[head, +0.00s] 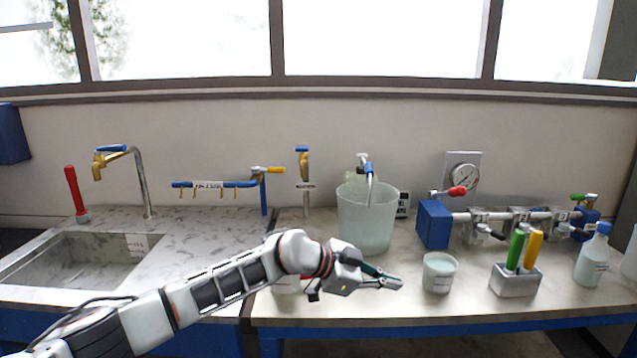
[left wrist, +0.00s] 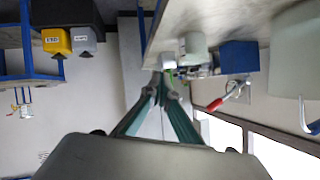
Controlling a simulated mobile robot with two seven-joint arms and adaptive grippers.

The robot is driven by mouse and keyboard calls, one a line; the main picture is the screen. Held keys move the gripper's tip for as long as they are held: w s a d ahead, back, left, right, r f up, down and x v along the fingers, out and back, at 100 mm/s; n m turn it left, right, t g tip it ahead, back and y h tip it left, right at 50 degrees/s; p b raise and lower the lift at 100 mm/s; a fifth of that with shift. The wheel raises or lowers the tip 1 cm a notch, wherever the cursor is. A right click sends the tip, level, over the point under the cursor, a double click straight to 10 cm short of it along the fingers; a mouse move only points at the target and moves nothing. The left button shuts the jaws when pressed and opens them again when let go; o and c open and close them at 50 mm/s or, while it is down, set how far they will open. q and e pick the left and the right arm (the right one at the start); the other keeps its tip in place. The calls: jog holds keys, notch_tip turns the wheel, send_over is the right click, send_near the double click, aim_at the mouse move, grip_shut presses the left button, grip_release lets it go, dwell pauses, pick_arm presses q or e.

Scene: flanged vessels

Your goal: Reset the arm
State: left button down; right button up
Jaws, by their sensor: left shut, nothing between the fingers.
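My left arm reaches in from the lower left in the head view. Its gripper (head: 396,283) is over the front part of the bench, left of a small tub, and points to the right. In the left wrist view the two green fingers (left wrist: 160,82) come together at their tips, with nothing between them. My right gripper is in neither view.
A large translucent bucket (head: 366,222) stands behind my left gripper. To the right are a small tub (head: 439,274), a holder with green and orange handles (head: 515,283), a blue-ended pipe assembly (head: 434,224) and a bottle (head: 591,262). A sink (head: 75,262) is at left.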

pick_arm(q)
jog(key=s+d+f+n+t+h, duration=0.1)
jog(key=s+f+n+t+h, duration=0.15)
jog(key=s+h, duration=0.45)
jog(key=s+a+f+n+t+y, duration=0.3)
jog(key=a+f+n+t+y, duration=0.2)
jog(key=a+f, duration=0.4)
jog(key=s+a+f+n+t+y, duration=0.3)
jog(key=a+f+n+t+y, duration=0.25)
jog(key=a, duration=0.45)
jog(key=s+a+f+n+g+y, duration=0.1)
jog(key=s+a+f+g+y, duration=0.4)
jog(key=s+a+f, duration=1.1)
jog(key=s+a+y, duration=0.1)
jog(key=s+a, duration=0.1)
jog(key=s, duration=0.1)
jog(key=shift+a+f, duration=0.2)
jog(key=shift+f, duration=0.1)
